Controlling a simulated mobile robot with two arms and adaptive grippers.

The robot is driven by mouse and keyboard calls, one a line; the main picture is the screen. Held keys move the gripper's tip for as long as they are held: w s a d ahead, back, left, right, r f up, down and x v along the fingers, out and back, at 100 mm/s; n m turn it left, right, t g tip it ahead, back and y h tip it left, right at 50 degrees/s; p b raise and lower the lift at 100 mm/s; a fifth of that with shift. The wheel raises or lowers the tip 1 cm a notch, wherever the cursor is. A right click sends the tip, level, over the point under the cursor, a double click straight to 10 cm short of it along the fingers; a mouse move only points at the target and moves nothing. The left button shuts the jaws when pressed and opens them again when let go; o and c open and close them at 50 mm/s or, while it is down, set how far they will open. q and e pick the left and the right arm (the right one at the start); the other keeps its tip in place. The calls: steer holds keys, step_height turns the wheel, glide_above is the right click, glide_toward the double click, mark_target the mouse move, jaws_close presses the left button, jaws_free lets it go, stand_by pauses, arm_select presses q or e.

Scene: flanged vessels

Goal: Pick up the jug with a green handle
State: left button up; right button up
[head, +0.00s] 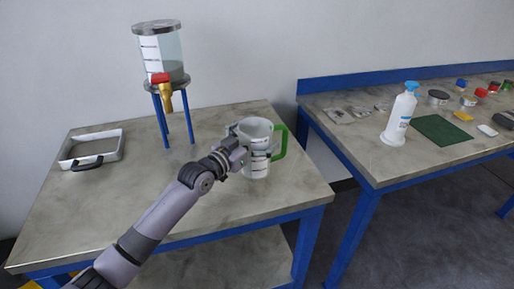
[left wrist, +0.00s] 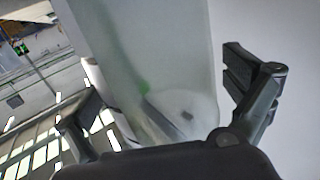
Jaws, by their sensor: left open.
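The jug with a green handle (head: 257,163) stands upright on the left table. It is translucent white with dark markings, and its green handle (head: 280,142) points right. In the left wrist view the jug (left wrist: 160,60) fills the middle, between the two spread fingers of the left gripper (left wrist: 175,105). I cannot tell whether either finger touches it. My right gripper is not in view.
A clear dispenser (head: 160,55) with a red and brass tap stands on a blue-legged stand behind the jug. A white tray (head: 122,146) with a dark handle lies at left. The right table holds a white bottle (head: 399,118) and a green mat (head: 445,130). The left table's front is clear.

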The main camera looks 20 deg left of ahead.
arm_select(q)
steer(key=shift+c, duration=0.4)
steer(key=c, duration=1.2)
